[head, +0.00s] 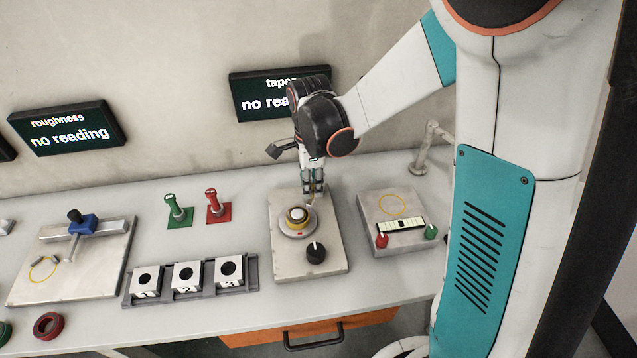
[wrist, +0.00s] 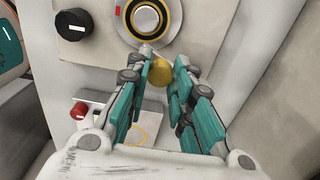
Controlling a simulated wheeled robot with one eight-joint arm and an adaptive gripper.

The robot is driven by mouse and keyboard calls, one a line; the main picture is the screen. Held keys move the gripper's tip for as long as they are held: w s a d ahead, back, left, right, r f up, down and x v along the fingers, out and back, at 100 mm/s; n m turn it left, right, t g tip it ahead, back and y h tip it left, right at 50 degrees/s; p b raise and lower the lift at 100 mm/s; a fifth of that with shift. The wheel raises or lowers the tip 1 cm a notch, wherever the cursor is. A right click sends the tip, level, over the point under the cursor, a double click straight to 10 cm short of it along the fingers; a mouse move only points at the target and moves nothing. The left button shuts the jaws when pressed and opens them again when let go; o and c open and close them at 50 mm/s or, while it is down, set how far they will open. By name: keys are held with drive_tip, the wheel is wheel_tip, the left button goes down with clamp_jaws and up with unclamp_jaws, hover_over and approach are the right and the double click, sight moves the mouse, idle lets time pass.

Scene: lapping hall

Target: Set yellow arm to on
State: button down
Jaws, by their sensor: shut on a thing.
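The yellow arm shows in the wrist view as a yellow cylindrical knob (wrist: 159,73) on a short grey lever. The lever reaches out from a round dial with a yellow ring (wrist: 172,22) on a pale plate. In the head view this round fixture (head: 297,217) sits on the middle plate, and the arm is mostly hidden by my fingers. My gripper (head: 313,188) points down at the fixture's far right side. In the wrist view my gripper (wrist: 163,66) has its fingers on either side of the yellow knob, shut on it.
A black knob (head: 316,252) stands on the same plate in front. To the right is a plate (head: 372,207) with red and green knobs. To the left are green (head: 178,210) and red (head: 216,207) levers and a numbered block rack (head: 190,277). The taper screen (head: 262,100) reads "no reading".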

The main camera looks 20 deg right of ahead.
drive_tip(key=shift+w+a+m, duration=0.35)
drive_tip(key=shift+a+m, duration=0.1)
drive_tip(key=shift+m, duration=0.55)
drive_tip(key=c, duration=1.4)
unclamp_jaws()
drive_tip(key=shift+w, duration=0.1)
drive_tip(key=shift+o, duration=0.2)
wheel_tip(320, 180, up, 12)
